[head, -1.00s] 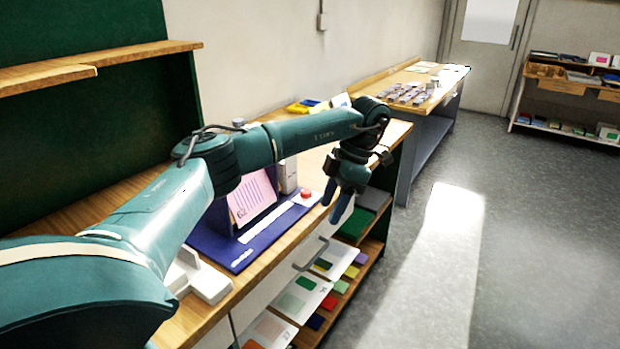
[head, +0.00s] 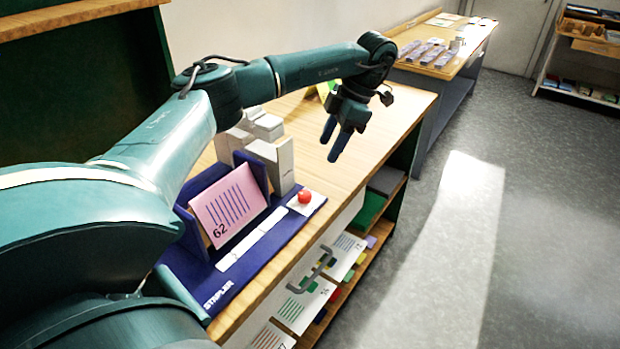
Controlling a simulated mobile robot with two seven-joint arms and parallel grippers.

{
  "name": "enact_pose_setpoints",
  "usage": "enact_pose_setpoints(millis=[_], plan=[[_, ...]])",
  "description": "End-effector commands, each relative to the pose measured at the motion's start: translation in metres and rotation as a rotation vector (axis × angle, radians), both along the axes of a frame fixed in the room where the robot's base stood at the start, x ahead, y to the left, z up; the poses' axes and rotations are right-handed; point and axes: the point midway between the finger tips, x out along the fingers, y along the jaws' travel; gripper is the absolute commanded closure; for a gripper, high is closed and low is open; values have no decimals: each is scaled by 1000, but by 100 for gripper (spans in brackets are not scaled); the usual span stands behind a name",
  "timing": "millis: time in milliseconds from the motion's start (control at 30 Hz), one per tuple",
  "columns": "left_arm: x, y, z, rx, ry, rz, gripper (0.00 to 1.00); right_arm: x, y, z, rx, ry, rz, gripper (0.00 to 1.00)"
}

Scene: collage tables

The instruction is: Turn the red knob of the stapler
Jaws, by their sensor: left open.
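The stapler (head: 265,255) is a dark blue station on the wooden table, with its name in white letters at the front corner. Its red knob (head: 305,196) sits on a white square at the right end. A pink card (head: 229,205) marked 62 leans on the stapler. My left gripper (head: 332,147) hangs open above the table, up and to the right of the knob, apart from it, fingers pointing down. It holds nothing that I can see. My left arm covers the left part of the stapler. My right gripper is not in view.
White blocks (head: 262,140) stand behind the stapler. Shelves with cards and coloured pads lie under the table's front edge, with a grey drawer handle (head: 317,270). A second table (head: 435,60) stands at the back. The floor (head: 530,230) at right is clear.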

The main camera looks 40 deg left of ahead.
Motion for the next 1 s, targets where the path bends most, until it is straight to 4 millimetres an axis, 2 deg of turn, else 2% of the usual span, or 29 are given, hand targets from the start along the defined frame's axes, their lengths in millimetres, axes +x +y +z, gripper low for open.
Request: enact_pose_setpoints(millis=[167, 433, 600, 800, 1000], plan=[[-8, 5, -24, -1, 6, 1, 48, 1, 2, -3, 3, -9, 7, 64], [-26, 18, -78, -1, 6, 1, 48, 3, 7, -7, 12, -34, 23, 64], [-35, 25, -100, 2, 4, 0, 48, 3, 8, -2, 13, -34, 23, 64], [-40, 29, -117, 1, 3, 0, 48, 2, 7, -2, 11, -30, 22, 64], [-41, 30, -120, 1, 1, 0, 48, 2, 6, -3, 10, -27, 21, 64]])
